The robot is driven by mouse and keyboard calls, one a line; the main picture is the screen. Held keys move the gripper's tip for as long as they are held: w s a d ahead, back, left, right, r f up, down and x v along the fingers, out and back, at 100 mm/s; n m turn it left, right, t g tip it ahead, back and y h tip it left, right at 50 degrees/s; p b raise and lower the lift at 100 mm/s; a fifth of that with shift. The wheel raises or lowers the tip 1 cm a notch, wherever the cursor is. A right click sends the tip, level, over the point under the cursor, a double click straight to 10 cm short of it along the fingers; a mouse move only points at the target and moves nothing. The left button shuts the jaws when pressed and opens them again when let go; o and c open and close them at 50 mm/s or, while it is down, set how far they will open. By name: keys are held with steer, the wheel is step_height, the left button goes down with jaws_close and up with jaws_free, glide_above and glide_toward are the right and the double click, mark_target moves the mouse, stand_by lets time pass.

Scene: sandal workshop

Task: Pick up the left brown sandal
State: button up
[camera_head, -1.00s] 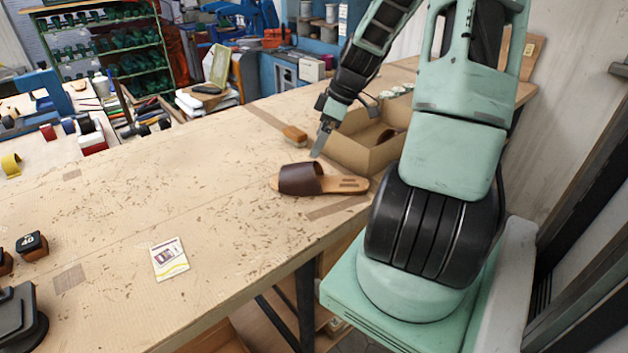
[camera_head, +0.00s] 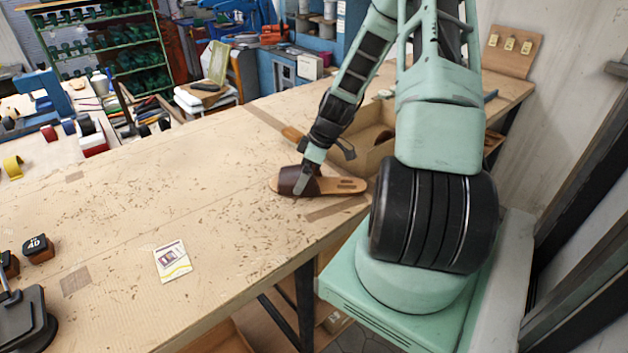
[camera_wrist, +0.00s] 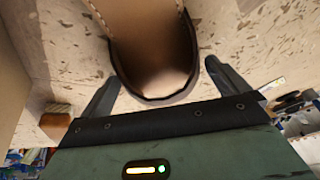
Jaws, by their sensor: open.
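One brown sandal (camera_head: 343,185) lies on the workbench, with a dark brown strap and a tan sole. Its strap end points left in the head view and its heel points right. My gripper (camera_head: 300,190) is down at the strap, and one finger hides part of it. In the wrist view the sandal (camera_wrist: 150,50) reaches toward the space between the two spread fingers of my gripper (camera_wrist: 160,82). The fingers stand apart on either side of it, and nothing is held.
The workbench (camera_head: 120,210) is mostly clear left of the sandal. A cardboard box (camera_head: 372,158) stands close behind it, partly hidden by my arm. A wooden-handled brush (camera_head: 291,134) lies behind the gripper. A small card (camera_head: 172,261) lies toward the front.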

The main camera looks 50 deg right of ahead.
steer(key=c, duration=1.1)
